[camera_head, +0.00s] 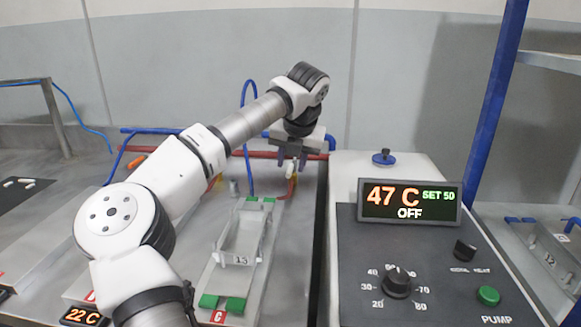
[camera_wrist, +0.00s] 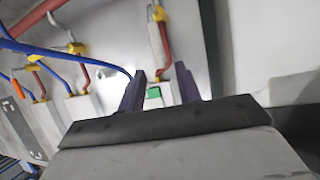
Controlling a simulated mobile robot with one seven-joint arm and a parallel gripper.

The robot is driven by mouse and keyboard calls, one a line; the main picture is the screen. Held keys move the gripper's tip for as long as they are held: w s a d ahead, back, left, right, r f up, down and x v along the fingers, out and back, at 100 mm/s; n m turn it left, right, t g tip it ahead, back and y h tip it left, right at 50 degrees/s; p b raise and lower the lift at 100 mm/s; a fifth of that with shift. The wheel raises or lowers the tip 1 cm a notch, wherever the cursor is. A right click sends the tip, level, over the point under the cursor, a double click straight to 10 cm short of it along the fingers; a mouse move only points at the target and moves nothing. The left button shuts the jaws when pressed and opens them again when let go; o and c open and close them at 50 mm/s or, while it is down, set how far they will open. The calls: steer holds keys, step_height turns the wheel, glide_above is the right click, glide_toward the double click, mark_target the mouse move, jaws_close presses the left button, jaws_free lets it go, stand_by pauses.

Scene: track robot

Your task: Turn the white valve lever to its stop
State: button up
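The white valve lever (camera_head: 277,180) is a small pale piece just below my gripper (camera_head: 291,163) in the head view, near a red pipe. In the wrist view, a whitish lever (camera_wrist: 150,12) shows beside a yellow valve body (camera_wrist: 158,15) at the top, beyond my fingers. My gripper (camera_wrist: 160,75) is open, with two dark fingers apart and nothing held between them. I cannot tell from these views whether a finger touches the lever.
A control box with a display (camera_head: 409,200) reading 47 C, SET 50, OFF stands at right. Tray 13 (camera_head: 237,259) lies on the bench in front of the gripper. An orange lever (camera_head: 137,161) is at left. Blue hoses (camera_wrist: 70,58) run near the valves. A blue post (camera_head: 498,90) stands right.

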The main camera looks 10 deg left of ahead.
steer(key=v, duration=1.1)
steer(key=shift+r, duration=0.15)
steer(key=shift+s+d, duration=0.1)
